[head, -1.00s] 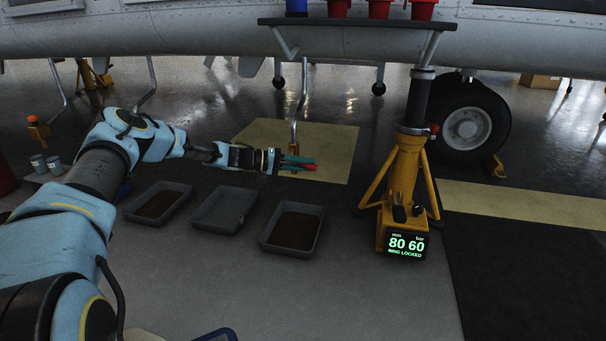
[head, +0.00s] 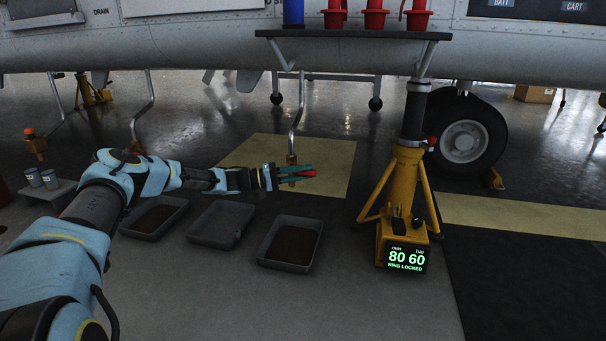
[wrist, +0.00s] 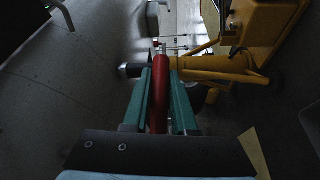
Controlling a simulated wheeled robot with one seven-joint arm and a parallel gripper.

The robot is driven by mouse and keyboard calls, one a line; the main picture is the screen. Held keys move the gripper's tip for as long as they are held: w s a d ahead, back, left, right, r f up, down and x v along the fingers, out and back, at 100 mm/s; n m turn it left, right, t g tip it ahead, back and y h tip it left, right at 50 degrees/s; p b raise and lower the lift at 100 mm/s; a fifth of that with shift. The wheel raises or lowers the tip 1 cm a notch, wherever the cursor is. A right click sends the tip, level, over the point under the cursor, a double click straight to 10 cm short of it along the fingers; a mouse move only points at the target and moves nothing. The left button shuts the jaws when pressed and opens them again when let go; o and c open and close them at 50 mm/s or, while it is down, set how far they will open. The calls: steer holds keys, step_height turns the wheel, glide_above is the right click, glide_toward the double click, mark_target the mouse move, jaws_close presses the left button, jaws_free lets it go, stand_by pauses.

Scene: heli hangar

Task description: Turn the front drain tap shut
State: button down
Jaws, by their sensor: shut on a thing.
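The front drain tap has a brass body (head: 292,158) at the lower end of a thin bent drain pipe (head: 298,110) under the aircraft's belly. Its red lever (wrist: 160,95) lies between the two teal fingers of my gripper (head: 297,174). In the wrist view my gripper (wrist: 160,73) is shut on this lever, which runs lengthwise between the fingers and past their tips. In the head view only a red bit of the lever shows between the fingers, pointing right. The fingers partly hide the tap, so I cannot tell the valve's exact angle.
Three grey drip trays (head: 262,254) stand on the floor below my arm. A yellow jack (head: 405,180) with a lit display reading 80 and 60 stands right of my gripper. A shelf (head: 345,35) with red and blue containers is above. A wheel (head: 466,142) is behind.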

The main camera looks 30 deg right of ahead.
steer(key=c, duration=0.7)
jaws_free()
steer(key=p+v, duration=0.3)
steer(key=v, duration=0.7)
steer(key=shift+a, duration=0.35)
